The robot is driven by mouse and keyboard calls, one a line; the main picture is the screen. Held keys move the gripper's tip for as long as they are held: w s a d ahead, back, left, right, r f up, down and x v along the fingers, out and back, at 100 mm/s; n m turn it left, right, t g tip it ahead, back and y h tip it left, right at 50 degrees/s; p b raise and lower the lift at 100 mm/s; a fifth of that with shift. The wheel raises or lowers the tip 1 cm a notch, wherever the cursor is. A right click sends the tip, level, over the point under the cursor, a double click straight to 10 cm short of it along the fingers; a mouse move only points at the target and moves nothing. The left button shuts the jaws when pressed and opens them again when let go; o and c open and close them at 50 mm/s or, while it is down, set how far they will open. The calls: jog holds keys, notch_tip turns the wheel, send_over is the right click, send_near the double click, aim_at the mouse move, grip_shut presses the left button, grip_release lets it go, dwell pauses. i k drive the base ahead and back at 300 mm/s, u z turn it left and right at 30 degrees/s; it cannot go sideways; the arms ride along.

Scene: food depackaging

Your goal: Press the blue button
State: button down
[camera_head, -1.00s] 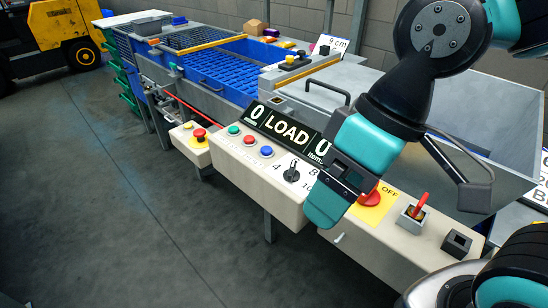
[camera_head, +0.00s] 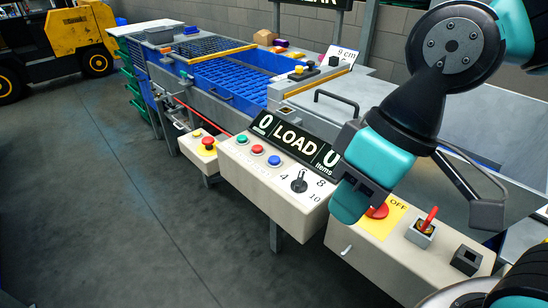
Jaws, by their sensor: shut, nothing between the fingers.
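The blue button (camera_head: 274,161) is the rightmost of three round buttons on the sloped top of a beige control box (camera_head: 237,174). To its left are a red button (camera_head: 257,149) and a green button (camera_head: 242,139). Nothing covers the blue button. My gripper (camera_head: 350,200) is teal and black, to the right of and nearer than the blue button, apart from it. It hangs in front of the right end of this box and the neighbouring panel. Its fingers are shut and empty.
A black rotary knob (camera_head: 299,184) stands between the blue button and my gripper. A LOAD display (camera_head: 295,139) rises behind the buttons. A red OFF button (camera_head: 378,211), red toggle (camera_head: 428,220) and black switch (camera_head: 468,258) are on the right panel. Open floor lies front left.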

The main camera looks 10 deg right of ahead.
aim_at(273, 160)
jog(key=k, duration=1.35)
jog(key=u, duration=0.7)
jog(key=i, duration=1.3)
jog(key=z, duration=0.35)
